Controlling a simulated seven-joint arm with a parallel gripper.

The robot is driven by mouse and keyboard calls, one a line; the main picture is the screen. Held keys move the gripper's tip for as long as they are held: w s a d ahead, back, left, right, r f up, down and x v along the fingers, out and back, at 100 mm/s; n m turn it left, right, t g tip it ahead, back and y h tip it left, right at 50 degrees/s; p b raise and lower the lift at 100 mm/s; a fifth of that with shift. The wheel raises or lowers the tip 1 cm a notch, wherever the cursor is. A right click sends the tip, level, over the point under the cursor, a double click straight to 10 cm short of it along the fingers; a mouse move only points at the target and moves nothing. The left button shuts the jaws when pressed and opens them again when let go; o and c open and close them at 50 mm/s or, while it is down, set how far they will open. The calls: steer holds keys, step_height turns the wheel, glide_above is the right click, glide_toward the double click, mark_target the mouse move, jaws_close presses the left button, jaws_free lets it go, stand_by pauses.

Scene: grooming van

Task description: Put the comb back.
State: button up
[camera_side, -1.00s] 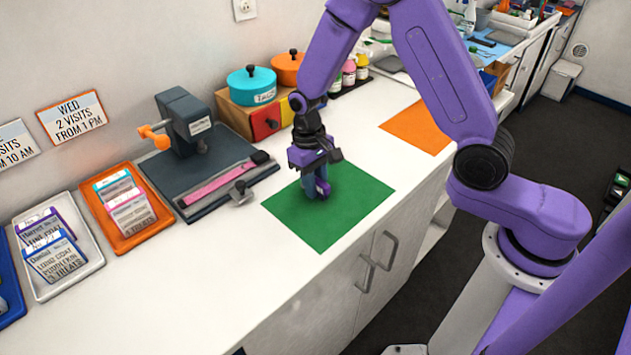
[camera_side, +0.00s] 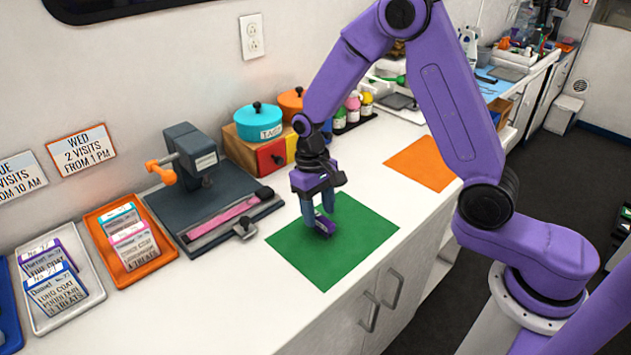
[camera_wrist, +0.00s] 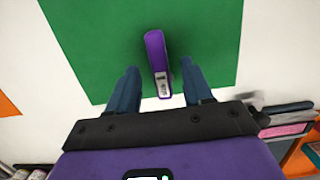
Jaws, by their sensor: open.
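A small purple object (camera_wrist: 156,55) with a white label is on the green mat (camera_wrist: 80,60). I see no teeth on it, so I cannot tell if it is the comb. It also shows in the side view (camera_side: 324,226), low at the fingertips. My gripper (camera_side: 318,212) is over the mat, pointing down. In the wrist view its two blue fingers (camera_wrist: 158,74) are apart, one on each side of the purple object, with gaps showing. Nothing else comb-like is clear in either view.
A dark press with a pink strip (camera_side: 222,215) stands left of the mat. Further left are an orange tray (camera_side: 146,273) and a white tray (camera_side: 88,300) of cards. Behind are teal and orange pots (camera_side: 258,121). The orange mat (camera_side: 420,164) at right is clear.

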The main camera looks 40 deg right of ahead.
step_height(320, 180, up, 9)
steer(key=w, duration=0.1)
steer(key=s+d+r+n+t, duration=0.1)
steer(key=s+n, duration=0.5)
steer(key=s, duration=0.7)
steer(key=s+d+r+n, duration=0.2)
steer(key=s+d+n, duration=0.2)
steer(key=s, duration=1)
steer(key=n, duration=0.2)
steer(key=shift+r+n+t, duration=0.25)
steer(key=shift+n+t, duration=0.05)
steer(key=shift+t, duration=0.1)
steer(key=shift+d, duration=0.1)
